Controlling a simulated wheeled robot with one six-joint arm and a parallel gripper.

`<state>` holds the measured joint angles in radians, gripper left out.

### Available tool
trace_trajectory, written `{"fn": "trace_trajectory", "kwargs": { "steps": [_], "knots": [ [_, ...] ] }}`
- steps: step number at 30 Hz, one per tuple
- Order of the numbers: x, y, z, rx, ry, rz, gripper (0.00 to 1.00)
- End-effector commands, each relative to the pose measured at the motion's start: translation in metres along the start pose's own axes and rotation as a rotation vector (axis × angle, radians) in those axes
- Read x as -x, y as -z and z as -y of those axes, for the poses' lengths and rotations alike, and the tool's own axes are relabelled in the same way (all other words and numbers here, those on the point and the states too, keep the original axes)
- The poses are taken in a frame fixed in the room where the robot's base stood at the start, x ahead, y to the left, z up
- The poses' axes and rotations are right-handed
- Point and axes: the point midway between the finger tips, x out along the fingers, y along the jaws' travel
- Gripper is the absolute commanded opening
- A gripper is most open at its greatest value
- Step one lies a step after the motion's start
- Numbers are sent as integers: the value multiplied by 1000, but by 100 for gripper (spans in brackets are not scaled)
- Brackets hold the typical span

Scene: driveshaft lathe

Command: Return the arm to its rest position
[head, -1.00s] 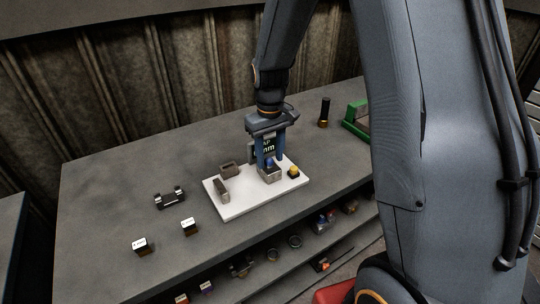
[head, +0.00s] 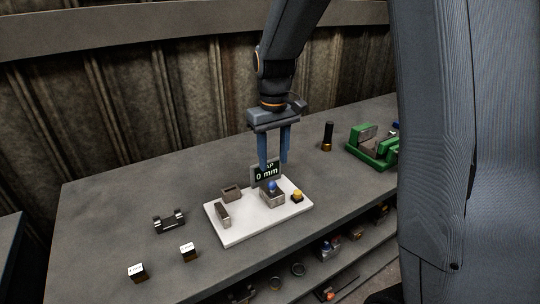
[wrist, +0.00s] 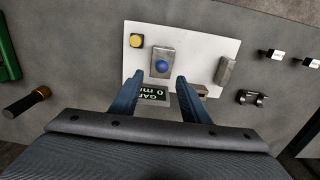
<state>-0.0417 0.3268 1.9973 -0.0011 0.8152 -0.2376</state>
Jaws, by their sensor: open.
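My gripper (head: 275,165) hangs over the white plate (head: 240,233) on the bench, with its two blue fingers apart and nothing between them. In the wrist view the open fingers (wrist: 158,84) reach toward a grey block with a blue ball (wrist: 162,67) on top. This block (head: 272,198) stands on the plate, below and apart from the fingertips. A small display (head: 266,174) reading "0 mm" stands behind it, partly hidden by a finger.
A yellow-topped button (head: 297,195) and two grey blocks share the plate. A dark cradle (head: 169,222) and two small labelled blocks lie left. A black cylinder (head: 328,136) and a green fixture (head: 372,149) stand right. A wall rises behind the bench.

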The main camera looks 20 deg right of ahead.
Motion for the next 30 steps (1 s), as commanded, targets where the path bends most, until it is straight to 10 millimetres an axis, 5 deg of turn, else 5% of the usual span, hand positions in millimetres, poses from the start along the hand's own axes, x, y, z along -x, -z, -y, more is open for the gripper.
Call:
{"fn": "trace_trajectory", "kwargs": {
  "steps": [5, 12, 17, 30],
  "knots": [
    [-5, -25, 3, -41, -3, -14, 42],
    [-26, -114, 16, -187, -11, -73, 42],
    [-38, -158, 24, -257, -13, -103, 42],
    [-42, -170, 28, -281, -14, -114, 42]
  ]
}}
